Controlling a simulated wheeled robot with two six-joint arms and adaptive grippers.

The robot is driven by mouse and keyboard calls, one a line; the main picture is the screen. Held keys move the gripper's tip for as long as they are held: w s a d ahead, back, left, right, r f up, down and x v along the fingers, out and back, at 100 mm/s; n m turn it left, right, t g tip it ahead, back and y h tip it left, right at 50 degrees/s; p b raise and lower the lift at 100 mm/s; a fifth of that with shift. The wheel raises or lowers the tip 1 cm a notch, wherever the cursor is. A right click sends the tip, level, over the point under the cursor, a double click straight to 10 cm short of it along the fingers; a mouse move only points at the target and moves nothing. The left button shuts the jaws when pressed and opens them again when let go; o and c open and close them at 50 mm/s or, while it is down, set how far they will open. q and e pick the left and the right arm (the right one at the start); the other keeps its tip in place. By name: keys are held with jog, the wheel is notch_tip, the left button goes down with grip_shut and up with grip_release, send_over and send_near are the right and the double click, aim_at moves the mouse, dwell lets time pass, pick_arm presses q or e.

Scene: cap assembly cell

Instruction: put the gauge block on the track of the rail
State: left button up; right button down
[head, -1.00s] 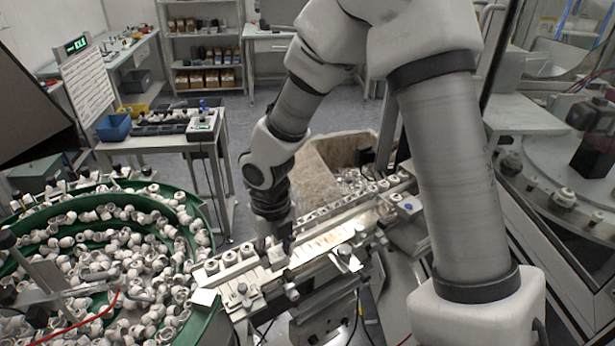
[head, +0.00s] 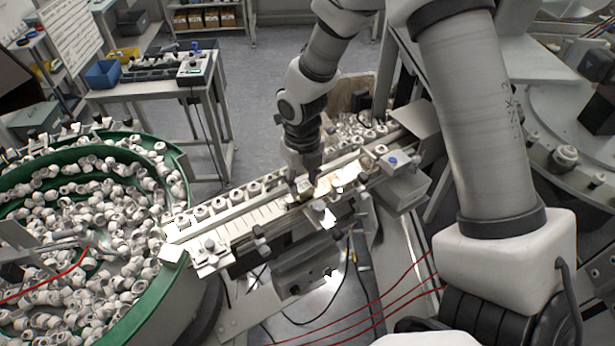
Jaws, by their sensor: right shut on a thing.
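The rail (head: 245,226) runs diagonally from the green bowl's edge up to the right, with a pale track and a row of white caps along its far side. My right gripper (head: 304,190) points down over the middle of the rail, close to the track. It is shut on a small block, which I take to be the gauge block; it is mostly hidden by the fingers. I cannot tell whether the block touches the track. My left gripper is not in view.
A green bowl feeder (head: 172,190) full of white caps stands at the left, by the rail's near end. A bin (head: 352,98) is behind the rail. A side table (head: 190,82) with trays stands behind. Red cables (head: 385,300) cross in front.

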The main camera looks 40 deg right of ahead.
aim_at(302, 182)
jog(key=shift+w+d+f, duration=0.1)
jog(key=shift+w+f, duration=0.1)
jog(key=shift+w, duration=0.05)
jog(key=c, duration=0.7)
grip_release()
jog(key=shift+w+d+f, duration=0.15)
jog(key=shift+w+f, duration=0.05)
jog(key=shift+w, duration=0.1)
jog(key=shift+o, duration=0.2)
jog(key=shift+s+a+r, duration=0.2)
jog(key=shift+s, duration=0.15)
jog(key=r, duration=0.1)
jog(key=r+b, duration=0.1)
jog(key=r, duration=0.3)
jog(key=shift+w+d, duration=0.15)
jog(key=shift+w, duration=0.25)
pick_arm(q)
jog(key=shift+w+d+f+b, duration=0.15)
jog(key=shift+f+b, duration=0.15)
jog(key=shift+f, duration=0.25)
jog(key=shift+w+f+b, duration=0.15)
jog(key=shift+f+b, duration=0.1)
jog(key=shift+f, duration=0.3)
pick_arm(e)
notch_tip(302, 182, up, 7)
jog(key=shift+s, duration=0.2)
